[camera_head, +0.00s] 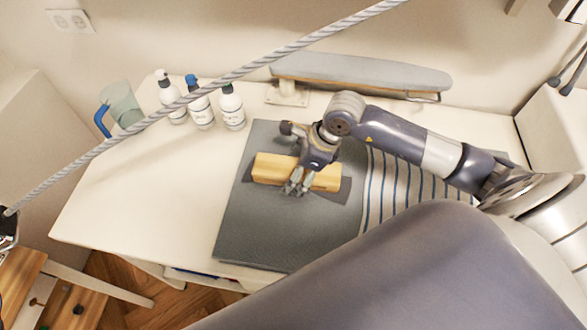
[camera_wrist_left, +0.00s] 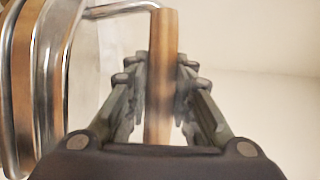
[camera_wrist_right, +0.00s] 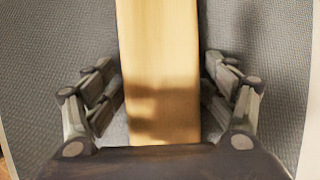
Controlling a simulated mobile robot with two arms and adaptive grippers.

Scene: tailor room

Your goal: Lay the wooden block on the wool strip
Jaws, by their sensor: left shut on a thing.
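The wooden block (camera_head: 270,169) lies lengthwise on a dark grey strip, apparently the wool strip (camera_head: 345,188), whose ends show past the block. My right gripper (camera_head: 297,183) is over the middle of the block. In the right wrist view, the spread fingers of the right gripper (camera_wrist_right: 163,85) stand on either side of the block (camera_wrist_right: 160,45), with narrow gaps visible; contact cannot be told. My left gripper (camera_wrist_left: 159,95) is shut on a brown wooden handle (camera_wrist_left: 162,60), seen only in the left wrist view.
A grey mat (camera_head: 265,235) and striped cloth (camera_head: 395,190) lie on the white table (camera_head: 110,205). Several bottles (camera_head: 232,108) and a clear jug (camera_head: 122,105) stand at the back left. A small ironing board (camera_head: 360,72) is behind. A rope (camera_head: 255,66) crosses the head view.

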